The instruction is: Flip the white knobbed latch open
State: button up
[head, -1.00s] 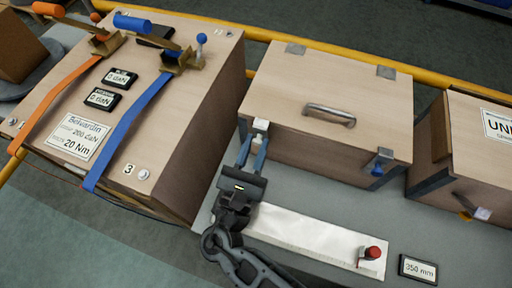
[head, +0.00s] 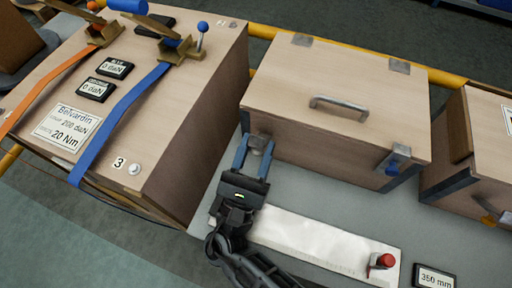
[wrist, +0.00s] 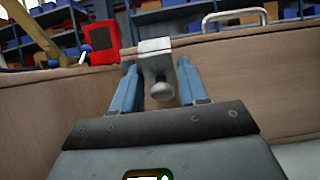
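The wooden box (head: 335,130) has a closed lid with a metal handle (head: 340,104). The latch at its front left corner shows as a grey metal plate (head: 258,141) in the head view. In the wrist view, the latch (wrist: 155,58) hangs over the box edge, with a pale grey-white round knob (wrist: 161,90) low on it. My gripper (head: 256,145) is at this latch, its two blue fingers apart. In the wrist view, the fingers (wrist: 156,78) stand either side of the knob with small gaps; no grip on it shows.
A blue-knobbed latch (head: 393,166) is on the box's front right. Left stands a large wooden case (head: 205,120) with blue and orange straps. A white strip (head: 310,238) with a red knob (head: 385,261) lies on the grey bench in front. Another box stands right.

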jog(key=shift+o, duration=0.6)
jog(key=v, duration=0.7)
jog(key=shift+s+a+f, duration=0.1)
jog(key=shift+s+f, duration=0.1)
jog(key=shift+s, duration=0.15)
